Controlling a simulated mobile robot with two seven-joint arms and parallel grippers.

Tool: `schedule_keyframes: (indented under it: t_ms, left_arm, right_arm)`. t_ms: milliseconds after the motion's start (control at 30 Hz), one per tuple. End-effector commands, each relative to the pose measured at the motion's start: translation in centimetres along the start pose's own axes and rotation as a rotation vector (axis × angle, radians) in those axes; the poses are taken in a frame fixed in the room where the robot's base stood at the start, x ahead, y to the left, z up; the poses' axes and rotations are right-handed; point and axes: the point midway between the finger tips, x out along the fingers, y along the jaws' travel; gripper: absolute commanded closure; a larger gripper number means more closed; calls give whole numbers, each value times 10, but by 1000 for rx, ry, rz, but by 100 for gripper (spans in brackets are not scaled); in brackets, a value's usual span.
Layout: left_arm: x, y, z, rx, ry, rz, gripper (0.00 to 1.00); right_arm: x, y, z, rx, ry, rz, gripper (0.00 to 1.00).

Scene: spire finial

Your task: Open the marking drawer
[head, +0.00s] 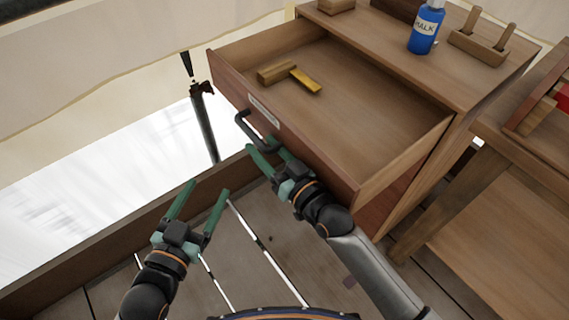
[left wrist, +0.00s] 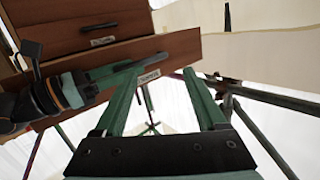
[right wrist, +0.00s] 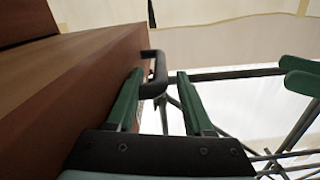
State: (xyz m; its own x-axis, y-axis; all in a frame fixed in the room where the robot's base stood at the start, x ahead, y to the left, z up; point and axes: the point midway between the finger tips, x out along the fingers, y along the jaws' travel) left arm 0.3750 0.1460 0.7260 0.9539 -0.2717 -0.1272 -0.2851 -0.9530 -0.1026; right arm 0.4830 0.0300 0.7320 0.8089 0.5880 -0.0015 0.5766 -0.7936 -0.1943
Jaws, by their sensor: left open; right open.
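The wooden drawer (head: 330,163) stands pulled well out of the cabinet in the head view, with a pale label (head: 263,110) on its front. It holds a wooden block (head: 277,72) and a yellow, brass-like piece (head: 305,80). Its dark bar handle (head: 243,124) sticks out from the front. My right gripper (head: 264,147) is open just at the handle. In the right wrist view the handle (right wrist: 158,76) shows between the open fingertips; I cannot tell whether they touch it. My left gripper (head: 206,189) is open and empty, above the plank floor, left of the right gripper.
On the cabinet top (head: 390,40) stand a blue chalk bottle (head: 425,28) and a wooden holder with pegs (head: 483,48). A wooden bench (head: 520,160) stands at the right. A low wooden edge (head: 110,225) bounds the plank floor at the left.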

Motion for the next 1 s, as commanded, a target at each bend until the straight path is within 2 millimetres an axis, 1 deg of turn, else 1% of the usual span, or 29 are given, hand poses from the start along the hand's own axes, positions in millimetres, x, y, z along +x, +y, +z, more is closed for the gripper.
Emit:
schedule_keyframes:
  t_ms: [33,200,300,400,600,1000]
  left_arm:
    - [-2,2,10,-14,-49,2,26]
    - [-8,8,48,-56,-196,11,26]
    - [-13,12,64,-76,-262,16,26]
    - [-17,15,76,-89,-308,20,26]
    - [-20,17,85,-98,-344,23,26]
    - [-20,17,85,-98,-343,23,26]
  right_arm:
    - [-11,0,-1,-1,-3,0,48]
    - [-42,0,0,0,-4,1,48]
    - [-57,0,-1,0,-2,0,48]
    - [-68,0,0,0,-2,1,48]
    - [-77,0,0,1,1,0,48]
    - [-76,0,0,1,1,0,48]
